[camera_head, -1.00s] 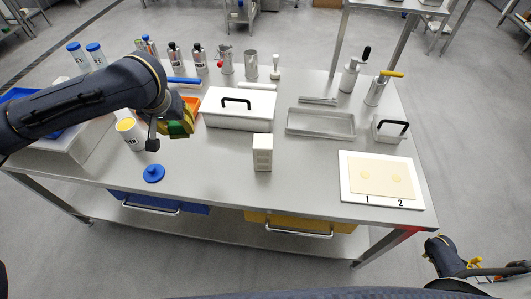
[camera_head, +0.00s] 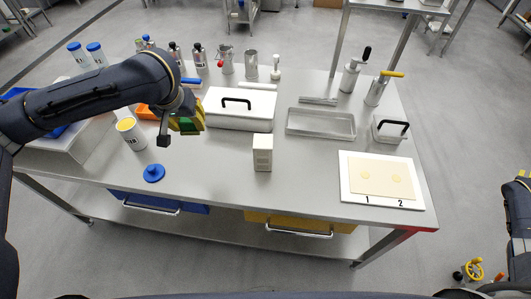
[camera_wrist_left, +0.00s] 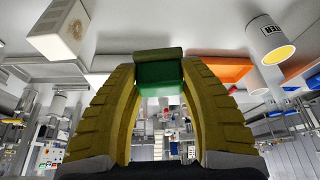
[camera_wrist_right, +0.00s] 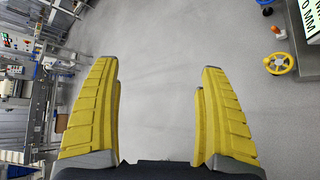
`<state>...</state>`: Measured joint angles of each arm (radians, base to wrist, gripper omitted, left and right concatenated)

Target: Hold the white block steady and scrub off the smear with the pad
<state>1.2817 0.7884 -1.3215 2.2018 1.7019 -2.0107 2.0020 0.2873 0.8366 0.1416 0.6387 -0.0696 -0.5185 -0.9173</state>
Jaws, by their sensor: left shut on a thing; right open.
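The white block (camera_head: 262,152) stands upright on the steel table, near the front middle. In the left wrist view, the block (camera_wrist_left: 60,32) shows a brownish patch, seemingly the smear (camera_wrist_left: 75,30), on one face. My left gripper (camera_head: 188,123) is shut on the green pad (camera_wrist_left: 159,70), which has an olive-coloured layer along one edge. It holds the pad above the table, left of the block and apart from it. My right gripper (camera_wrist_right: 160,82) is open and empty, over the floor beyond the table's right end.
A white lidded box (camera_head: 240,120) stands behind the block. A blue knobbed lid (camera_head: 154,173) and a white canister (camera_head: 131,138) are to the left. A board with two pale spots (camera_head: 347,190) lies to the right. The table around the block's front is clear.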

